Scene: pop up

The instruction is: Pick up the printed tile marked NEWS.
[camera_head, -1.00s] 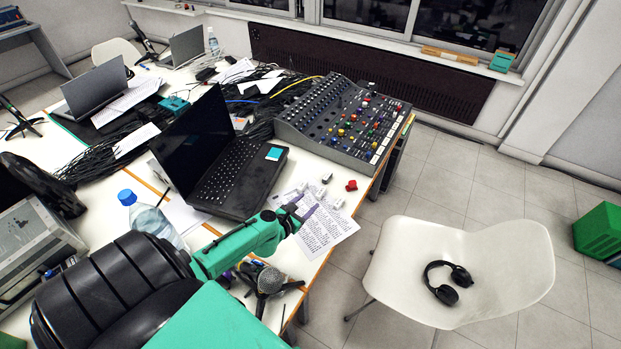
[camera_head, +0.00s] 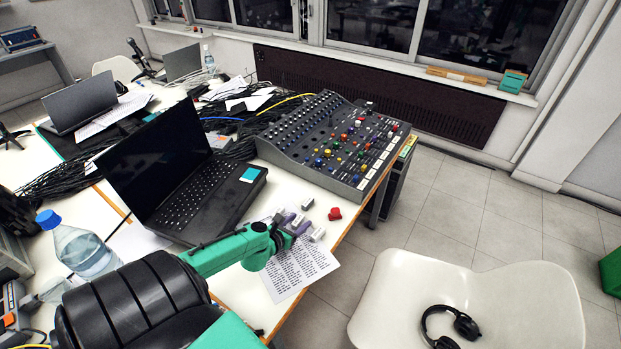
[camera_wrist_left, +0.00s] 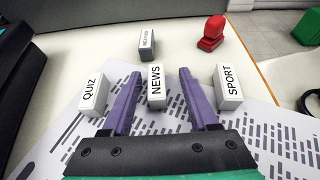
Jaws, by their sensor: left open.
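The NEWS tile (camera_wrist_left: 156,86) is a small upright block with a white printed face. In the left wrist view it stands between the two purple fingers of my left gripper (camera_wrist_left: 160,76), with a gap on either side. The gripper is open, low over the table, and also shows in the head view (camera_head: 292,224). The QUIZ tile (camera_wrist_left: 92,94) stands left of the fingers and the SPORT tile (camera_wrist_left: 228,87) right of them. Another tile (camera_wrist_left: 147,43), its print hard to read, stands farther back. My right gripper is not in view.
A printed sheet (camera_head: 300,267) lies under the gripper area. A red object (camera_head: 335,213) stands beyond the tiles. The laptop (camera_head: 210,195) is close on the left, the mixing console (camera_head: 335,145) behind. A water bottle (camera_head: 83,252) stands near my arm. The table edge is right.

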